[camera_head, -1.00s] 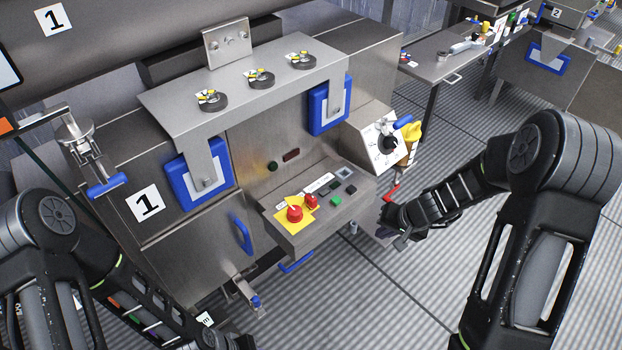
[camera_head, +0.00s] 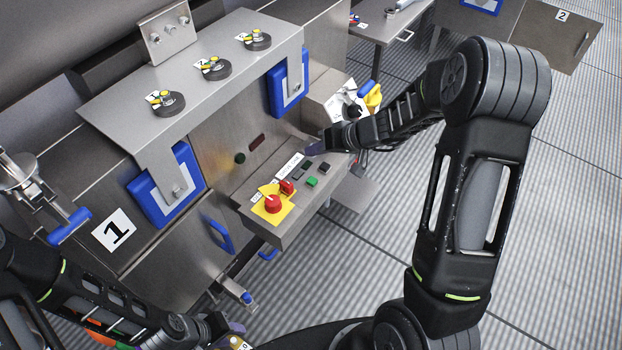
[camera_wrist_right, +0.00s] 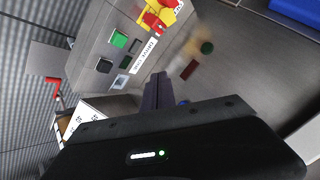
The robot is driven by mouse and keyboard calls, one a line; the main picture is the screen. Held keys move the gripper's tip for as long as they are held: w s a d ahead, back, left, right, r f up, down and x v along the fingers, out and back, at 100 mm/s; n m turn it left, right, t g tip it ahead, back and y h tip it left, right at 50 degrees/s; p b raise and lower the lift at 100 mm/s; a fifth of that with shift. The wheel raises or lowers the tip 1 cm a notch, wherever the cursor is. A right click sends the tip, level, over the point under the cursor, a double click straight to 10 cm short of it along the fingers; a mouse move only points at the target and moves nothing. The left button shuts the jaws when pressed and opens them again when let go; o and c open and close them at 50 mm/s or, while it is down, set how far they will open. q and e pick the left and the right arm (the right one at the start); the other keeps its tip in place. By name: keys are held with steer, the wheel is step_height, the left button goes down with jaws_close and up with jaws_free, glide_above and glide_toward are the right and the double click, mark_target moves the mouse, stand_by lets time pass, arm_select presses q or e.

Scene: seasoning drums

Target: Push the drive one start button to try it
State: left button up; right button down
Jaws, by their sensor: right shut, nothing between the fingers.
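The slanted control panel (camera_head: 252,220) on the steel machine carries a green button (camera_head: 311,181), with a black button (camera_head: 323,168) beside it. Both also show in the right wrist view, the green button (camera_wrist_right: 118,39) nearer the top and the black button (camera_wrist_right: 104,66) below it. A white label strip (camera_wrist_right: 146,50), apparently reading DRIVE ONE, runs alongside. My right gripper (camera_head: 312,149) is shut and empty at the panel's far right end; its fingertips (camera_wrist_right: 157,78) look near the label's end, apart from the green button. My left gripper (camera_head: 236,336) is low at the bottom edge, its jaws unclear.
A red emergency stop (camera_head: 273,204) on a yellow plate and a smaller red switch (camera_head: 287,187) sit on the panel's left part. A box with a rotary switch (camera_head: 350,109) stands right of the panel. Blue handle (camera_head: 219,236) projects below. Floor in front is clear.

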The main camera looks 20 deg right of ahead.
steer(key=shift+f, duration=0.1)
steer(key=b, duration=0.4)
glide_above(315, 182)
step_height(315, 182, down, 8)
steer(key=shift+w+r, duration=0.1)
steer(key=shift+r, duration=0.1)
steer(key=shift+f+b, duration=0.55)
steer(key=shift+b, duration=0.45)
stand_by(1.0)
steer(key=shift+f+b, duration=0.4)
steer(key=shift+b, duration=0.5)
steer(key=shift+f+b, duration=0.45)
steer(key=shift+b, duration=0.3)
stand_by(0.6)
steer(key=shift+r+p, duration=0.35)
steer(key=shift+r, duration=0.55)
